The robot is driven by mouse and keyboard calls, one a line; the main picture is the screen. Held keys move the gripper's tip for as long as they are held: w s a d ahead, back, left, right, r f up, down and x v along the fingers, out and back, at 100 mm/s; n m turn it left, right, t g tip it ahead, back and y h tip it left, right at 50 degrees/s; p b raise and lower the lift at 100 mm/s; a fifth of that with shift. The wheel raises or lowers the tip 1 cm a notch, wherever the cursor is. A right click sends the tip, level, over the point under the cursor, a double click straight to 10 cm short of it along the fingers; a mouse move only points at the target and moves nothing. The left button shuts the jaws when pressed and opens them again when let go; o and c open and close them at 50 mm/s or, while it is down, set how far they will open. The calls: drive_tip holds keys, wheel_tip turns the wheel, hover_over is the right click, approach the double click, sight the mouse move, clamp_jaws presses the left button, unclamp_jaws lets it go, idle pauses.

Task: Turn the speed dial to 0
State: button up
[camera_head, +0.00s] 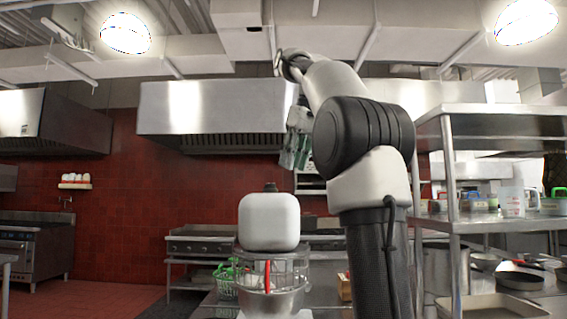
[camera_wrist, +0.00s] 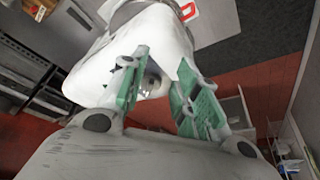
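A white stand mixer (camera_head: 268,222) stands on a counter in the lower middle of the head view, over a metal bowl (camera_head: 287,301). A dark knob (camera_head: 270,187) sits on its top. In the wrist view the white mixer body (camera_wrist: 105,65) fills the upper middle, and a rounded silver part (camera_wrist: 152,82) shows between the fingers; I cannot tell whether it is the speed dial, and no dial marks are readable. My gripper (camera_head: 297,152) hangs above and right of the mixer in the head view. Its green fingers (camera_wrist: 163,63) are apart with nothing clearly held.
A metal shelf rack (camera_head: 452,225) with containers stands close on the right. A green basket (camera_head: 224,282) is left of the bowl. A range hood (camera_head: 215,108) hangs on the back wall above a stove (camera_head: 205,245). Open floor (camera_head: 95,298) shows at lower left.

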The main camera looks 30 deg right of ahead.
drive_tip(key=s, duration=0.4)
drive_tip(key=shift+s+d, duration=0.25)
drive_tip(key=shift+s, duration=0.15)
